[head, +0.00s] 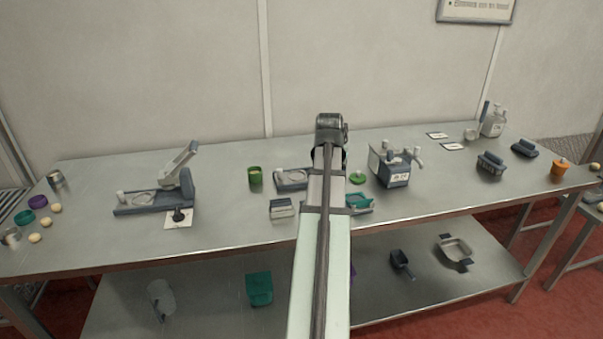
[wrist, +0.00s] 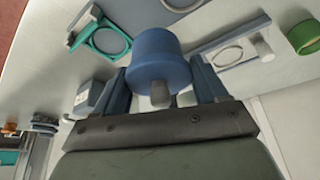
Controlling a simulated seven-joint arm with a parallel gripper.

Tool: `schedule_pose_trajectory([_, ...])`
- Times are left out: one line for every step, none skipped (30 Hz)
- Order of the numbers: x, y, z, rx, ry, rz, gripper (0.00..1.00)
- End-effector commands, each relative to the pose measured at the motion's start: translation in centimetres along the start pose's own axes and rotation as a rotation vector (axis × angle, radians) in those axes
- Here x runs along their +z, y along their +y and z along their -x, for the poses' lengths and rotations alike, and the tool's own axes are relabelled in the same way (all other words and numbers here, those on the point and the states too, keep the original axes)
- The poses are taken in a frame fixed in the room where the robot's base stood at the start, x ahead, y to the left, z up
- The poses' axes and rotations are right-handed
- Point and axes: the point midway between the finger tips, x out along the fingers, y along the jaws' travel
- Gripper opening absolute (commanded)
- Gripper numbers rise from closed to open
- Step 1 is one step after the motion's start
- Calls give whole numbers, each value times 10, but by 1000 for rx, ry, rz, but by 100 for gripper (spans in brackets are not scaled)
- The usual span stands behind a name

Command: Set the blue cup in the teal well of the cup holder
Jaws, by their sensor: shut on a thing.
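The blue cup (wrist: 158,62) is between the two fingers of my gripper (wrist: 163,76) in the wrist view. My gripper is shut on it, with a grey knob-like part of the cup toward the camera. The teal well (wrist: 122,49) shows as an open ring at upper left of the wrist view, apart from the cup. In the head view a teal part (head: 361,201) shows just right of my arm, partly covered by it. The fingers and the blue cup are hidden behind my arm in the head view. I cannot tell how much of the holder is covered.
A grey ringed stand (head: 291,180) is left of my arm, with a green cup (head: 255,176) beyond it. A grey box (head: 282,209) is near the front edge. The table's left middle has free room.

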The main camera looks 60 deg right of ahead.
Motion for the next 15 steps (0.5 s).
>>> schedule_pose_trajectory([-5, 17, -2, 6, 0, -14, 41])
schedule_pose_trajectory([-8, 26, -4, 8, -1, -20, 41])
schedule_pose_trajectory([-10, 38, -5, 10, -1, -23, 41])
schedule_pose_trajectory([-12, 46, -7, 12, -1, -26, 41])
schedule_pose_trajectory([-14, 54, -8, 11, -2, -27, 41])
schedule_pose_trajectory([-17, 65, -9, 10, -2, -24, 41])
schedule_pose_trajectory([-20, 72, -11, 7, -3, -20, 41])
schedule_pose_trajectory([-22, 79, -12, 5, -3, -12, 41])
schedule_pose_trajectory([-25, 86, -13, -2, -3, 6, 41])
schedule_pose_trajectory([-29, 91, -14, -12, -3, 27, 41])
schedule_pose_trajectory([-31, 93, -15, -22, -3, 51, 41])
schedule_pose_trajectory([-33, 93, -15, -36, -2, 84, 41])
schedule_pose_trajectory([-34, 92, -15, -45, -2, 107, 41])
schedule_pose_trajectory([-35, 91, -15, -53, -1, 127, 41])
schedule_pose_trajectory([-35, 90, -15, -63, 0, 151, 41])
